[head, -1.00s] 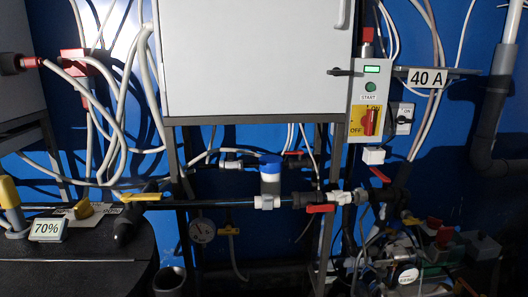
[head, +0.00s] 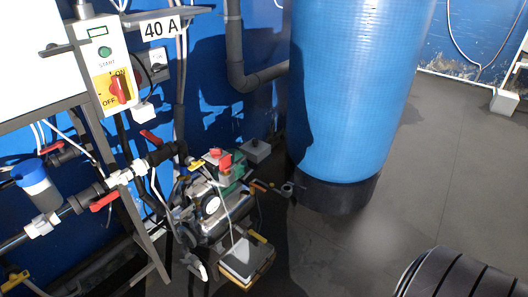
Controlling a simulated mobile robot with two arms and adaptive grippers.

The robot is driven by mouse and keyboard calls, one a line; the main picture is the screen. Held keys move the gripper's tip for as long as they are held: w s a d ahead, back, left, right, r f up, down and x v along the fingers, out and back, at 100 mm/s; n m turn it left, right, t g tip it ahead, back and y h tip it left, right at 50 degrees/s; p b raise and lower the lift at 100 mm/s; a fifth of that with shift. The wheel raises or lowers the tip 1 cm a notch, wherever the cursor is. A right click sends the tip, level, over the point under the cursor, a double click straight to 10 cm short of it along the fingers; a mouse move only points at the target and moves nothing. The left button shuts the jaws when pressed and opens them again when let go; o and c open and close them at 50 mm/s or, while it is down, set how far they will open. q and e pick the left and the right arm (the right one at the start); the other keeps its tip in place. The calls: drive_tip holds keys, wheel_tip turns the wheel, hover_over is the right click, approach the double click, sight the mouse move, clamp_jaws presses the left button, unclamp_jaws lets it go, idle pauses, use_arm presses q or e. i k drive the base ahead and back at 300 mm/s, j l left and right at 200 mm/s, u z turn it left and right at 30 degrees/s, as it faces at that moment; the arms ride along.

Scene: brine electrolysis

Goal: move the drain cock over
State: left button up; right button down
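Several small valves show in the head view, and I cannot tell which one is the drain cock. One red lever valve (head: 104,201) sits on the pipe below the white cabinet. Another red lever (head: 150,137) stands farther along the same pipe run. A yellow handle (head: 15,281) is at the lower left edge, and a small yellow lever (head: 196,164) is above the pump unit. Neither of my grippers is in view.
The pump unit (head: 210,205) stands on the floor beside a tall blue tank (head: 350,90) on a black base. A control box (head: 112,75) hangs above the pipes. A black ribbed cylinder (head: 465,275) is at lower right. Grey floor (head: 440,175) is clear right of the tank.

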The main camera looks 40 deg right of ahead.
sight(251, 232)
drive_tip(key=i+l+z, duration=0.5)
drive_tip(key=z, duration=0.2)
drive_tip(key=i+l+z, duration=0.1)
drive_tip(key=i+z, duration=0.25)
drive_tip(key=k, duration=0.05)
